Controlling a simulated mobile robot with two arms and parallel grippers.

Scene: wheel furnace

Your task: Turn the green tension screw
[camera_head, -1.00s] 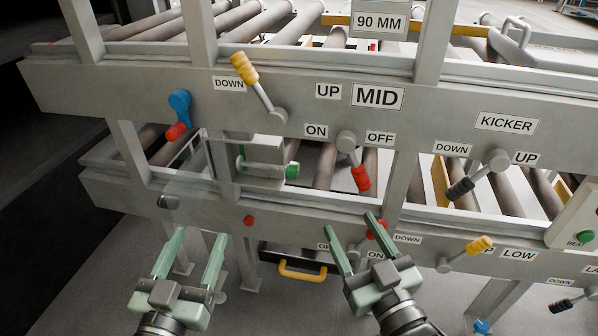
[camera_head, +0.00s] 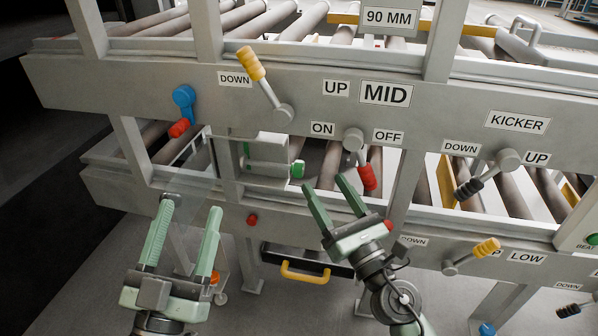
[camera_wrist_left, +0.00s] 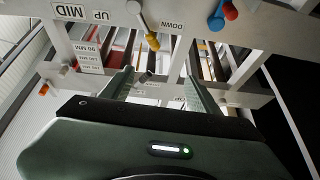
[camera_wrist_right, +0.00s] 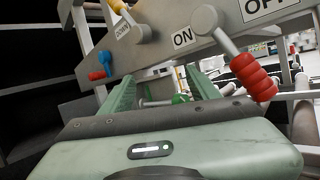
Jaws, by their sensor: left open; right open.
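The green tension screw (camera_head: 298,169) is a short green knob at the right end of a grey bar, under the MID beam in the head view. In the right wrist view the green knob (camera_wrist_right: 180,98) shows just beyond the fingers, between them. My right gripper (camera_head: 325,196) is open and empty, below and a little right of the screw, apart from it. My left gripper (camera_head: 188,208) is open and empty, lower left of the screw, in front of the lower beam. I cannot make out the green knob in the left wrist view.
A red-handled ON/OFF lever (camera_head: 366,172) hangs close to the right of my right gripper. A yellow lever (camera_head: 262,82) and a blue-and-red crank (camera_head: 183,108) sit on the MID beam. A red button (camera_head: 252,219) and yellow handle (camera_head: 305,273) are lower down.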

